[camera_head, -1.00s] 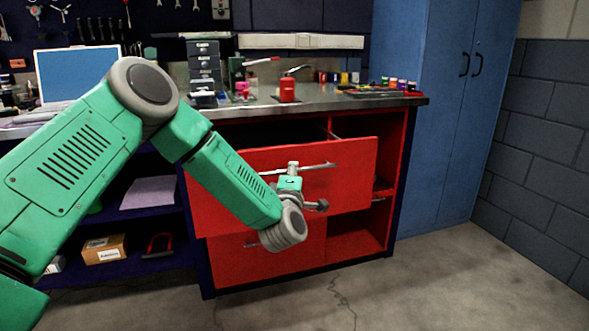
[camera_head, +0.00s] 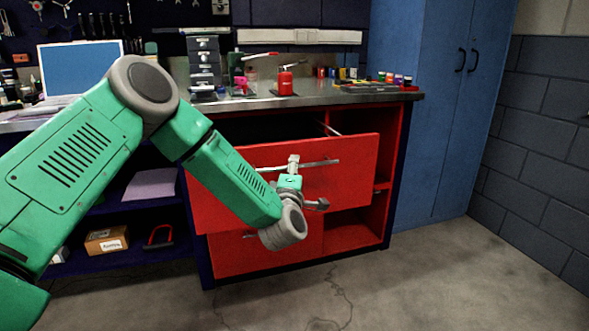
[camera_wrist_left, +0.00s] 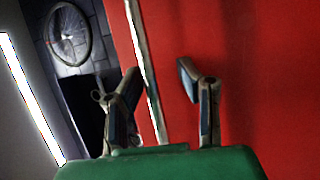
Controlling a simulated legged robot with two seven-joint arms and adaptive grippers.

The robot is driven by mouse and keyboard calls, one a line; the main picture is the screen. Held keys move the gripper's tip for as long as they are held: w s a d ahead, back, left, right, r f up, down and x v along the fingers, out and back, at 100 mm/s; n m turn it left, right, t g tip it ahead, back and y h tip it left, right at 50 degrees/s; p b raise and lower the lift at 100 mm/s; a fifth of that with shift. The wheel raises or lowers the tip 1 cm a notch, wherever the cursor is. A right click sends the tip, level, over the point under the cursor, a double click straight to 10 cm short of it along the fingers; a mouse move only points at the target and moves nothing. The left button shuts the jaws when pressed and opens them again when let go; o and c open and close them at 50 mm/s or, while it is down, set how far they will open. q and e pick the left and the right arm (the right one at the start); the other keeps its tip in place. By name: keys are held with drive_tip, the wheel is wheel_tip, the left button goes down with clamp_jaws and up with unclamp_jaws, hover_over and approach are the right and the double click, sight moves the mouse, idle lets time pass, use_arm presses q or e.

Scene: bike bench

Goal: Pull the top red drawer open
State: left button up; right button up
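The top red drawer (camera_head: 345,168) stands part-way out of the bench, with a dark gap above its front. Its long metal handle (camera_head: 325,162) runs across the front. My left gripper (camera_head: 293,165) is at this handle, its fingers small in the head view. In the left wrist view, the two fingers of my left gripper (camera_wrist_left: 160,90) are spread apart. The handle (camera_wrist_left: 143,60) passes between them, close to the left finger, while the right finger is clear of it. The red drawer front (camera_wrist_left: 260,70) fills the right side there. My right gripper is not in view.
A lower red drawer (camera_head: 230,255) is below, partly behind my left arm. An open red compartment (camera_head: 355,235) is at the right. The metal benchtop (camera_head: 345,98) carries a red bottle (camera_head: 284,85) and small items. A blue cabinet (camera_head: 430,130) stands right; the floor in front is clear.

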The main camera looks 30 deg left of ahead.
use_arm(q)
drive_tip(key=shift+r, duration=0.15)
drive_tip(key=shift+s+d, duration=0.15)
drive_tip(key=shift+s, duration=0.05)
drive_tip(key=v, duration=1.1)
drive_tip(key=shift+s+f, duration=0.2)
drive_tip(key=shift+s, duration=0.05)
